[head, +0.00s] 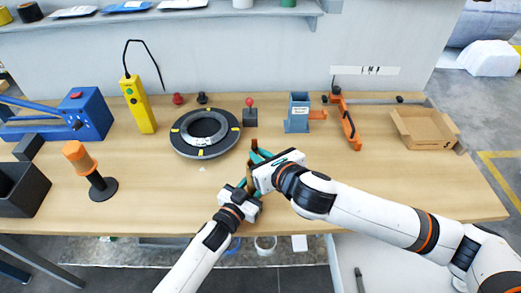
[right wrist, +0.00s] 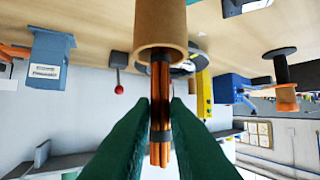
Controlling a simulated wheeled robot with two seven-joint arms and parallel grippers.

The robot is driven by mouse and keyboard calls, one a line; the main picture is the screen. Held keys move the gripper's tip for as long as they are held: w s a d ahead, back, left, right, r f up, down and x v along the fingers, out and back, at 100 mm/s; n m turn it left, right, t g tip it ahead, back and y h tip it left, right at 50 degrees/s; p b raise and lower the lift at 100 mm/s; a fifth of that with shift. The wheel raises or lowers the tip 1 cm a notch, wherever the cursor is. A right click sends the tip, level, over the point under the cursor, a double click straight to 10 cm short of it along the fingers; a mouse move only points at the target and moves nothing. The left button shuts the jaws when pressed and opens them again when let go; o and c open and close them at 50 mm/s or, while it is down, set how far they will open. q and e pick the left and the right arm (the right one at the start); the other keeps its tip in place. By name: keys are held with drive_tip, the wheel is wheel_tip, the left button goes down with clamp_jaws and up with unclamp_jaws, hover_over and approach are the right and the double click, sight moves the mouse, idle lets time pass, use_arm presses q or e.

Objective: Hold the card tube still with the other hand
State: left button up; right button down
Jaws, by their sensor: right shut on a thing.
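The card tube (right wrist: 160,28) is a brown hollow cylinder, its open end facing the camera in the right wrist view. A bundle of copper-coloured strands (right wrist: 161,85) with dark bands runs out of the tube's mouth. My right gripper (right wrist: 160,112) has its green fingers shut on this bundle, just outside the tube. In the head view my right gripper (head: 256,163) is low over the front middle of the bench. My left gripper (head: 243,183) is close beside it, by the brown tube. The arms hide most of the tube there, and the left fingers' grip is unclear.
On the wooden bench (head: 370,190), a round grey-black turntable (head: 178,140) stands behind the grippers. A yellow pendant (head: 138,104), orange spool on a stand (head: 88,170), blue block (head: 298,113), orange clamp (head: 346,120) and open carton (head: 424,128) surround it. The front right is clear.

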drive_tip(key=shift+f, duration=1.5)
drive_tip(key=c, duration=1.3)
unclamp_jaws()
drive_tip(key=v, duration=1.2)
